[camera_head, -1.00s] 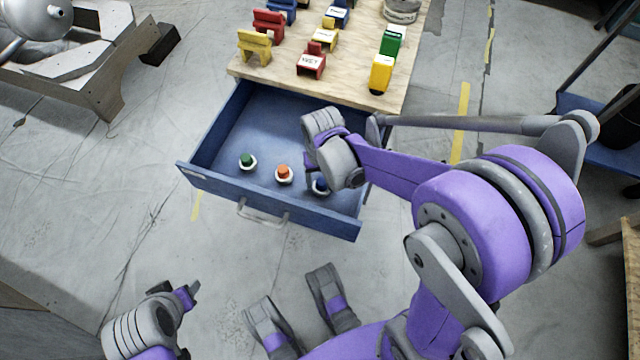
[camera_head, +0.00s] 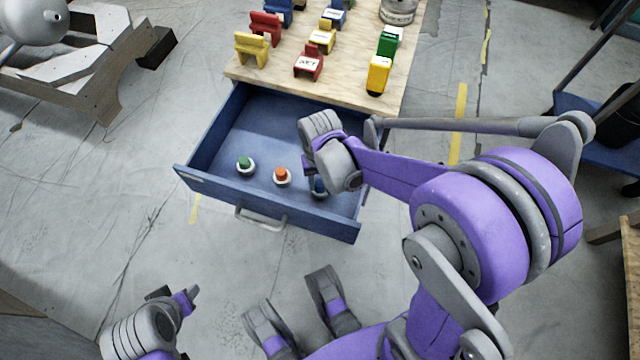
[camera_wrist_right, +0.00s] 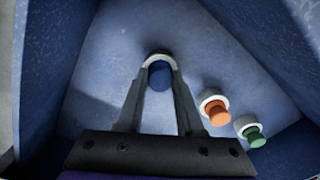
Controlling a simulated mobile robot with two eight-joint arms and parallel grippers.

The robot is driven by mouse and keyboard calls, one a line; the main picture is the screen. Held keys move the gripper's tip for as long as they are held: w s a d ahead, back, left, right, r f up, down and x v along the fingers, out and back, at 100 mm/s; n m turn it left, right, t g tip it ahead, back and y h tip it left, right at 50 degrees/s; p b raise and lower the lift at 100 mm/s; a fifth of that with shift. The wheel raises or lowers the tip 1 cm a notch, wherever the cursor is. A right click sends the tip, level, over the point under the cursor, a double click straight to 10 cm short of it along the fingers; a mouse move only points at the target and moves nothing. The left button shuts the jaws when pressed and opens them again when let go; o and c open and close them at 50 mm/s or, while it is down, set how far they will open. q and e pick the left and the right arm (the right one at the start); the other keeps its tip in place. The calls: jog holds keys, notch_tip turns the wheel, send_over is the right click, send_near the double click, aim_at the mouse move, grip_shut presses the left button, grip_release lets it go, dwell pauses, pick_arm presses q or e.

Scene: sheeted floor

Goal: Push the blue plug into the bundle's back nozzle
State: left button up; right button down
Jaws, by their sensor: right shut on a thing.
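The blue plug (camera_wrist_right: 159,76) stands in a white ring inside the open drawer, and my right gripper (camera_wrist_right: 157,84) is shut on it from above. In the head view the plug (camera_head: 319,187) is partly hidden under the right gripper (camera_head: 317,184). My left gripper (camera_head: 180,298) is low at the left over the floor, away from the drawer; its finger gap is not clear. Several coloured blocks stand on the wooden top; I cannot tell which, if any, belong to the bundle, and no nozzle is identifiable.
The orange plug (camera_head: 281,175) and green plug (camera_head: 244,164) sit in white rings left of the blue one. The blue drawer (camera_head: 200,183) stands open with raised walls. Above it, the wooden top (camera_head: 345,88) carries blocks and a metal can (camera_head: 398,11).

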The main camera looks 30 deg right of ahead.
aim_at(320, 183)
jog(key=shift+r, duration=0.15)
jog(key=shift+r+p, duration=2.95)
jog(key=shift+r, duration=1.15)
jog(key=c, duration=1.1)
grip_release()
jog(key=shift+c, duration=0.2)
grip_shut()
